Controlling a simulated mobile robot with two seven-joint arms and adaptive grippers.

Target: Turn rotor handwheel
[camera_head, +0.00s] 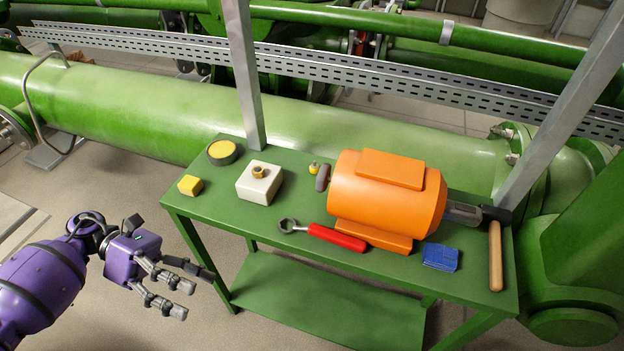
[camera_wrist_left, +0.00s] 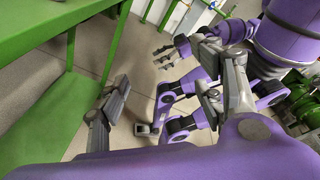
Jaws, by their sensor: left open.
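The orange motor (camera_head: 384,196) lies on the green workbench with a flat orange foot under it. A small grey wheel (camera_head: 323,178) sits on a short shaft at its left end; I take this as the rotor handwheel. My left gripper (camera_head: 198,291) is open and empty, off the bench's front left corner, well away from the wheel. In the left wrist view its grey fingers stand apart, with floor between them. My right arm does not show in the head view. A purple arm with a dark hand shows small in the left wrist view; its jaw state is unclear.
On the green bench (camera_head: 283,226) are a red-handled wrench (camera_head: 335,237), a white block with a brass nut (camera_head: 258,186), a yellow block (camera_head: 190,185), a round yellow tin (camera_head: 222,151), a blue block (camera_head: 440,257) and a hammer (camera_head: 496,255). Metal posts rise behind.

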